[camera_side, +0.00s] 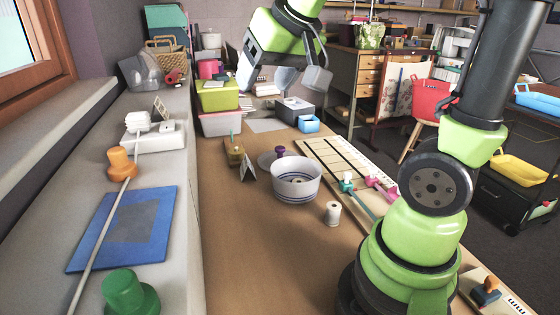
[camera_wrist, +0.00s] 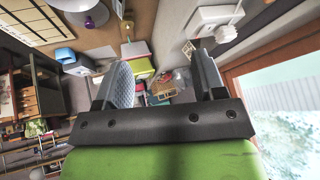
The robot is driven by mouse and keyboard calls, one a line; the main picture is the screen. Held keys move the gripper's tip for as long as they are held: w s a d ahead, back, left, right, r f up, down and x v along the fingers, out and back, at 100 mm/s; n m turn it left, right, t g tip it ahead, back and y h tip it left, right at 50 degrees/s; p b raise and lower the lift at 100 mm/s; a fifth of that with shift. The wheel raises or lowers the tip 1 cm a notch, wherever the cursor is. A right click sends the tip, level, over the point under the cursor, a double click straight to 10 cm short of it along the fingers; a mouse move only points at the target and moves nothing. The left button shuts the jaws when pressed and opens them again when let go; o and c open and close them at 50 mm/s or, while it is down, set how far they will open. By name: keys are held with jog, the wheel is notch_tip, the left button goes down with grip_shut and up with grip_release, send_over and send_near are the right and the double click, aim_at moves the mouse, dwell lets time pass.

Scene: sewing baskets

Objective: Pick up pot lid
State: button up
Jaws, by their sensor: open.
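The pot lid (camera_side: 266,160) looks like a flat pale disc with a purple knob. In the side view it lies on the brown table just behind a white bowl with blue stripes (camera_side: 297,182), which hides part of it. My gripper (camera_side: 281,82) is high above the table, behind and above the lid and well apart from it. Its two fingers are spread wide with nothing held between them. In the wrist view my gripper (camera_wrist: 163,62) also shows open and empty.
A wooden block (camera_side: 235,152) and a small folded card (camera_side: 248,168) stand left of the lid. A white thread spool (camera_side: 332,213) stands right of the bowl. Stacked boxes (camera_side: 220,122) and a blue box (camera_side: 309,124) are at the back. The table's front left is clear.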

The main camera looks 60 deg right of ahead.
jog(key=w+d+f+h, duration=0.2)
jog(key=w+d+f, duration=0.1)
jog(key=w+d, duration=0.35)
jog(key=m+g+h, duration=0.2)
send_near(280, 148)
jog(key=shift+g, duration=0.3)
jog(key=x, duration=0.4)
jog(key=shift+w+d+f, duration=0.1)
jog(key=shift+w+d, duration=0.1)
jog(key=shift+w, duration=0.1)
jog(key=shift+x, duration=3.2)
jog(key=c, duration=1)
